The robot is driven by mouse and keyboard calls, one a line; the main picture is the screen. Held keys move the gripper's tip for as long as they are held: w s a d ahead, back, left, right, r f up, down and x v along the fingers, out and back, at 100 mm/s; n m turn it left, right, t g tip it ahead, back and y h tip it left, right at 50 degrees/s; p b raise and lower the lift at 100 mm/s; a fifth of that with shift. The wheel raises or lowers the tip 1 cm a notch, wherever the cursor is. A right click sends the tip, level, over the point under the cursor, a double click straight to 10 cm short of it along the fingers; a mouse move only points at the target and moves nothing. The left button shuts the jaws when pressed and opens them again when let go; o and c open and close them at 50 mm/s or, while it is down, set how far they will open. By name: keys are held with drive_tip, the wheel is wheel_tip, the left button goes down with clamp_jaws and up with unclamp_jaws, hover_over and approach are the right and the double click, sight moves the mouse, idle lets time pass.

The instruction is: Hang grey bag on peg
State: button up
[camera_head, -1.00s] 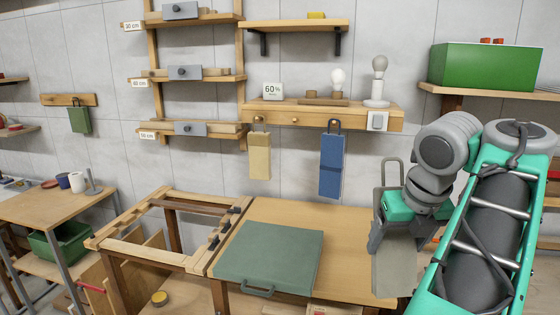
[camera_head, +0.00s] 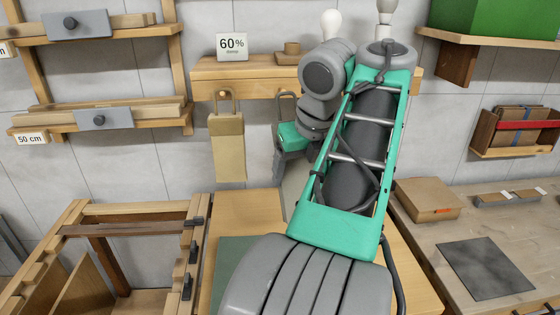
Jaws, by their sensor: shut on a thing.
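The grey bag (camera_head: 296,183) is held upright in my gripper (camera_head: 284,155), which is shut on it. Most of the bag is hidden behind my arm; a strip of its body and its dark handle loop (camera_head: 286,97) show. The loop stands above the gripper, in front of or close to the wooden peg rail (camera_head: 252,84). The tan bag (camera_head: 228,150) hangs by its loop from the left peg (camera_head: 222,94). The middle peg is not clearly visible near the grey loop; I cannot tell whether they touch. My arm hides the blue bag.
A wooden frame (camera_head: 135,210) with dark clamps stands at the lower left. The table (camera_head: 240,212) below the rail is partly covered by my arm. A cardboard box (camera_head: 428,198) and dark mat (camera_head: 486,268) lie on the right bench. A 60% sign (camera_head: 232,46) stands on the rail's shelf.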

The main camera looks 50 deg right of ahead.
drive_tip(key=shift+w+d, duration=0.1)
drive_tip(key=shift+d, duration=0.15)
drive_tip(key=w+d+f, duration=0.1)
drive_tip(key=w+d, duration=0.5)
drive_tip(key=w, duration=0.1)
drive_tip(key=shift+f, duration=0.3)
idle(0.5)
idle(0.4)
drive_tip(key=o, duration=1.7)
